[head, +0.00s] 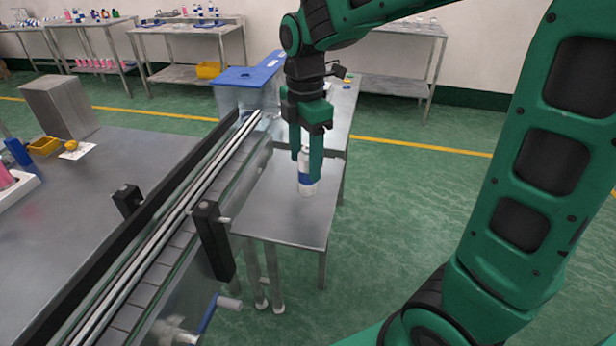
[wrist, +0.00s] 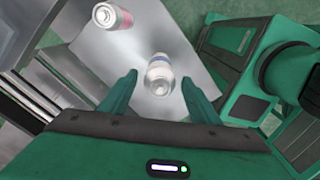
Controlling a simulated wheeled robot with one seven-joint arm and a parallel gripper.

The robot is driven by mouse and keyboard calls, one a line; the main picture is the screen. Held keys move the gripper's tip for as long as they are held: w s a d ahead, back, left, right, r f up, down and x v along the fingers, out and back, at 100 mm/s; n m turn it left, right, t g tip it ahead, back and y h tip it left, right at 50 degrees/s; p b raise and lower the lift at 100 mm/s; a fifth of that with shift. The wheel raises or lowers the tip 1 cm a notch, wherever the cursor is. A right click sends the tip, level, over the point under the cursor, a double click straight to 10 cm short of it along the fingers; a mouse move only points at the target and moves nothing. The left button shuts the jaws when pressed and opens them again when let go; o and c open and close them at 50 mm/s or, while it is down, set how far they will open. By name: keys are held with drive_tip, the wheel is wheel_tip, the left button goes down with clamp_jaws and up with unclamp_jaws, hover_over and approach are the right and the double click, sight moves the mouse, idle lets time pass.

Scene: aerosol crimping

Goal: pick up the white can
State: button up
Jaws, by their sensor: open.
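A white can with a blue band (head: 305,187) stands upright on a small metal side table (head: 285,221). In the wrist view the white can (wrist: 160,72) shows between my two fingertips, its round end facing the camera. My gripper (head: 306,170) points down over it with fingers apart, one on either side of its upper part. The open fingers also show in the wrist view (wrist: 159,80), with small gaps seeming to remain beside the can. The fingers partly hide the can in the head view.
A pinkish-red can (wrist: 112,17) lies or stands farther along the table in the wrist view; its pose is unclear. A conveyor with rails (head: 165,232) runs along the table's left. A blue-lidded bin (head: 247,77) stands behind. Open floor lies to the right.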

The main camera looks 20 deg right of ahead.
sight(306, 171)
wheel_tip(306, 171, down, 4)
drive_tip(key=shift+d+f, duration=0.1)
drive_tip(key=shift+d, duration=0.05)
drive_tip(key=c, duration=1.1)
drive_tip(key=shift+c, duration=0.2)
drive_tip(key=shift+w, duration=0.1)
